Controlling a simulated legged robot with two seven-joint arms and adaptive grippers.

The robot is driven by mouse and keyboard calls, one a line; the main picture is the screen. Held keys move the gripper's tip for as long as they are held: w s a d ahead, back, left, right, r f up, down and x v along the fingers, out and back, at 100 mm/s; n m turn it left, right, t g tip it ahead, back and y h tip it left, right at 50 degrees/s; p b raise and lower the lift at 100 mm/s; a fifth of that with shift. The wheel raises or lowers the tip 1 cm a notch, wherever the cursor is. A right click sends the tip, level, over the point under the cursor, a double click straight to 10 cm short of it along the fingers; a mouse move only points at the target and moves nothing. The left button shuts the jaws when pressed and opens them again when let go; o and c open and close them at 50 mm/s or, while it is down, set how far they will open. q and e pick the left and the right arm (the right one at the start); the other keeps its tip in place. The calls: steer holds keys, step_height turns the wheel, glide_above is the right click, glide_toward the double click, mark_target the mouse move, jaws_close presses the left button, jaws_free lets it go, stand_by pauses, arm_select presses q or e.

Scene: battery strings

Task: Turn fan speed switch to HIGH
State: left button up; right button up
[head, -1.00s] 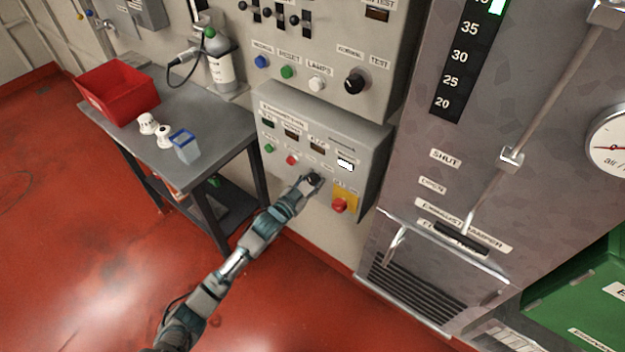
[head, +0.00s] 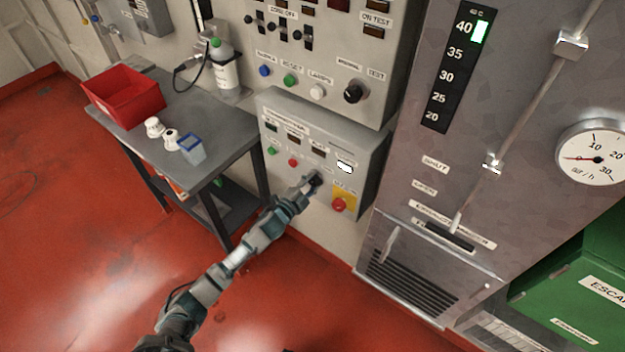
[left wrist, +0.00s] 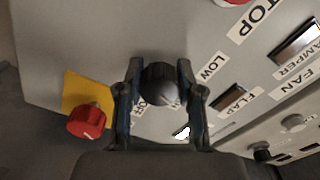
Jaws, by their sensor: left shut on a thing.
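The fan speed switch is a black rotary knob (left wrist: 160,84) on the sloped grey control box (head: 355,150). In the left wrist view the labels LOW (left wrist: 211,68) and, partly hidden, one ending in "OFF" stand around it. My left gripper (left wrist: 158,88) has a finger on each side of the knob and is shut on it. In the head view the left gripper (head: 312,183) reaches the lower part of the box and covers the knob. I cannot read which position the knob points to. My right gripper is not in view.
A red mushroom button (head: 340,205) on a yellow plate sits right beside the gripper; it also shows in the left wrist view (left wrist: 86,121). A table (head: 220,150) with a red bin (head: 125,95) stands at the left. A damper rod (head: 525,115) runs down the cabinet at right.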

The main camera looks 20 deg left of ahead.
arm_select(q)
steer(key=shift+d+m, duration=0.1)
steer(key=shift+m, duration=0.7)
arm_select(e)
steer(key=shift+s+f, duration=0.35)
steer(key=shift+f, duration=0.3)
arm_select(q)
steer(key=o, duration=1.1)
steer(key=shift+d, duration=0.1)
steer(key=shift+o, duration=0.3)
arm_select(e)
steer(key=shift+d, duration=0.15)
steer(key=shift+f, duration=0.1)
arm_select(q)
steer(key=shift+s, duration=0.1)
steer(key=v, duration=1.1)
steer(key=shift+s, duration=0.35)
